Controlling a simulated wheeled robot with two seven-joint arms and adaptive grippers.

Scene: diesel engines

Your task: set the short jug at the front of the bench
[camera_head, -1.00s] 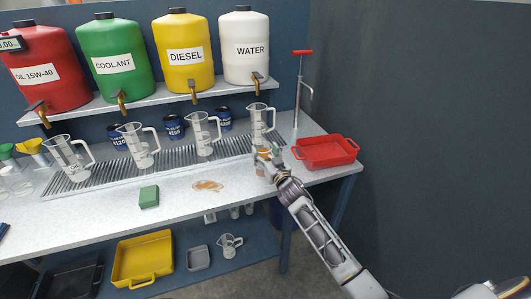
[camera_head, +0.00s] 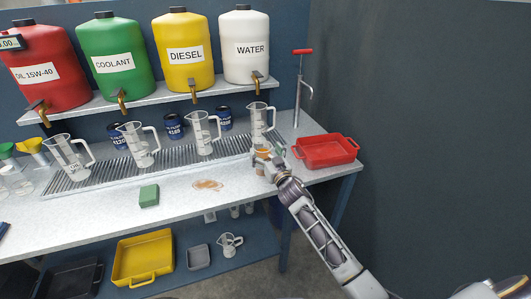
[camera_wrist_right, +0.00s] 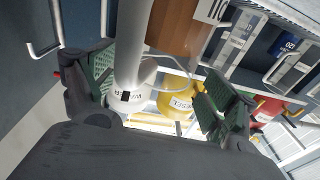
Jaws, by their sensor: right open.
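A small clear jug with a handle (camera_head: 229,245), which looks like the short jug, is on the lower shelf under the bench. Several taller clear jugs stand along the grating on the bench; the rightmost one (camera_head: 258,122) is just behind my right gripper (camera_head: 264,154). That gripper is over the right part of the bench, open, its green-padded fingers spread in the wrist view (camera_wrist_right: 155,88). A small orange-brown object (camera_head: 261,171) is close beside or below it; I cannot tell whether they touch. My left gripper is not in view.
A red tray (camera_head: 325,164) sits on the right end of the bench (camera_head: 100,221). A green block (camera_head: 149,196) and a brown spill (camera_head: 208,185) lie toward the front. A yellow tray (camera_head: 144,280) and grey bin (camera_head: 198,257) are below. Bare bench lies around the spill.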

